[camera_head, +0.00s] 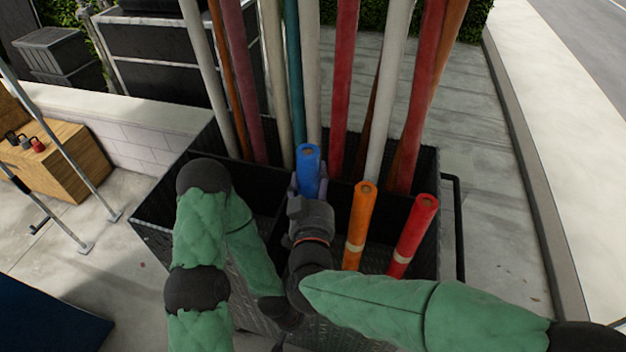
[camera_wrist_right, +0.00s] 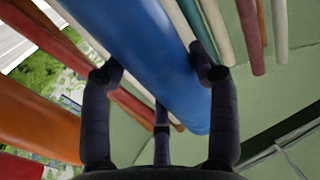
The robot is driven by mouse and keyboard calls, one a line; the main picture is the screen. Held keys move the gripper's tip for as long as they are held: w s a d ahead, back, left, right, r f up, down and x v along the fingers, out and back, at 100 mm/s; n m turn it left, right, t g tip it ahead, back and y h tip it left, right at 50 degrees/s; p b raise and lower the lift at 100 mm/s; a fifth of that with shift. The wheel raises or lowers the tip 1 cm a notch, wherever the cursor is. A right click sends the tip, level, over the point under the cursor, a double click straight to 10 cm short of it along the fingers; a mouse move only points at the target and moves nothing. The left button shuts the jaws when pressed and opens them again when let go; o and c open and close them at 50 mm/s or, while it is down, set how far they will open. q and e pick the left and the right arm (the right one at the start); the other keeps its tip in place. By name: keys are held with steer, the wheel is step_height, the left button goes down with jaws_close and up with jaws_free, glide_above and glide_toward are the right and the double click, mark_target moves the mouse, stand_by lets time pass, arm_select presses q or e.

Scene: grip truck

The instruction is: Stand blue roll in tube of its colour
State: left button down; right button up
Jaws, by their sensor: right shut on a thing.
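The blue roll (camera_head: 308,165) stands nearly upright over the black compartment bin (camera_head: 160,222); it also shows large and slanted in the right wrist view (camera_wrist_right: 150,50). My right gripper (camera_head: 309,190) is shut on it, with fingers on both sides in the wrist view (camera_wrist_right: 160,72). The roll's lower end is hidden behind my gripper in the head view. I cannot make out a blue tube. My left gripper (camera_head: 281,340) is low at the front of the bin, mostly hidden, so its jaws cannot be read.
An orange roll (camera_head: 360,225) and a red roll (camera_head: 412,235) stand in the bin's front right. Several tall poles rise from its back, one of them teal (camera_head: 293,70). A metal handle (camera_head: 459,230) is on the bin's right side. A wooden box (camera_head: 60,165) stands at left.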

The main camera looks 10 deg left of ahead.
step_height(320, 180, down, 6)
steer(key=b, duration=0.4)
steer(key=shift+b, duration=0.3)
stand_by(0.5)
steer(key=shift+f, duration=0.4)
stand_by(0.5)
steer(key=o, duration=1.8)
steer(key=shift+c, duration=0.2)
steer(key=shift+f, duration=0.1)
steer(key=v, duration=1.2)
